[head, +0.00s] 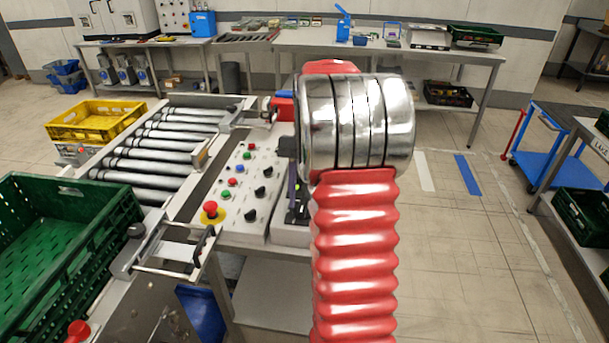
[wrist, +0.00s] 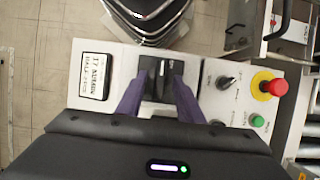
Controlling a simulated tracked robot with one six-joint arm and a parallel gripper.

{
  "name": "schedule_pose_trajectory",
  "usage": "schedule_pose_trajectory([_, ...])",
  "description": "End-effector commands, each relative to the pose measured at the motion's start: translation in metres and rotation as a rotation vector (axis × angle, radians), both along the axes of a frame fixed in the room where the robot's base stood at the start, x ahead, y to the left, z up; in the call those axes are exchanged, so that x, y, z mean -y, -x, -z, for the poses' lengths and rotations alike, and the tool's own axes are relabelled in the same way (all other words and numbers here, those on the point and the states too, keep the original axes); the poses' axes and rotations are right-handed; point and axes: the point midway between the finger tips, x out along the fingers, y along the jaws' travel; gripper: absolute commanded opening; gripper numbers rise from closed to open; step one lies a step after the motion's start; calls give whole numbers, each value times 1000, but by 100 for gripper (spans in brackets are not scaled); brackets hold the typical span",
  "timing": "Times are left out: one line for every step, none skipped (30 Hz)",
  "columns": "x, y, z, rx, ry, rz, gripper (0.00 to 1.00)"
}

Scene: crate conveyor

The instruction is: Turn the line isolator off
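A black switch unit (wrist: 161,72) with small white markings, which looks like the line isolator, sits on the pale control panel (wrist: 120,62) in the wrist view. Its on or off position is not readable. My gripper (wrist: 159,88) has two purple fingers spread apart, one towards each side of the unit's near end. Dark space shows between them, and I cannot tell whether they touch it. In the head view my gripper (head: 297,205) is mostly hidden behind my red and chrome arm, above the panel's right part.
A framed label plate (wrist: 95,77) lies left of the unit. Right of it are black knobs (wrist: 226,83), a red emergency stop (wrist: 277,87) and a green button (wrist: 257,121). In the head view, a roller conveyor (head: 160,145) and a green crate (head: 75,225) stand at left.

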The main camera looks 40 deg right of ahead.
Motion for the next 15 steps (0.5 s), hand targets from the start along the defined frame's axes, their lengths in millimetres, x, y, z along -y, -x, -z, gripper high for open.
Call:
schedule_pose_trajectory([1,-1,-3,2,1,0,34])
schedule_pose_trajectory([2,-2,-5,1,0,0,34])
schedule_pose_trajectory([3,-2,-9,1,1,0,34])
schedule_pose_trajectory([4,-3,-12,2,1,0,34])
schedule_pose_trajectory([6,-4,-15,3,2,0,34])
schedule_pose_trajectory([7,-5,-20,2,1,1,34])
schedule_pose_trajectory([9,-6,-25,2,2,1,34])
schedule_pose_trajectory([10,-8,-28,2,1,1,34])
schedule_pose_trajectory([12,-9,-34,2,1,1,34])
schedule_pose_trajectory([13,-10,-38,2,1,1,34])
schedule_pose_trajectory([15,-11,-42,2,1,1,34])
schedule_pose_trajectory([16,-12,-47,2,1,1,34])
schedule_pose_trajectory([18,-13,-51,1,0,1,34])
schedule_pose_trajectory([19,-14,-55,0,0,1,34])
schedule_pose_trajectory([21,-16,-60,0,1,1,34])
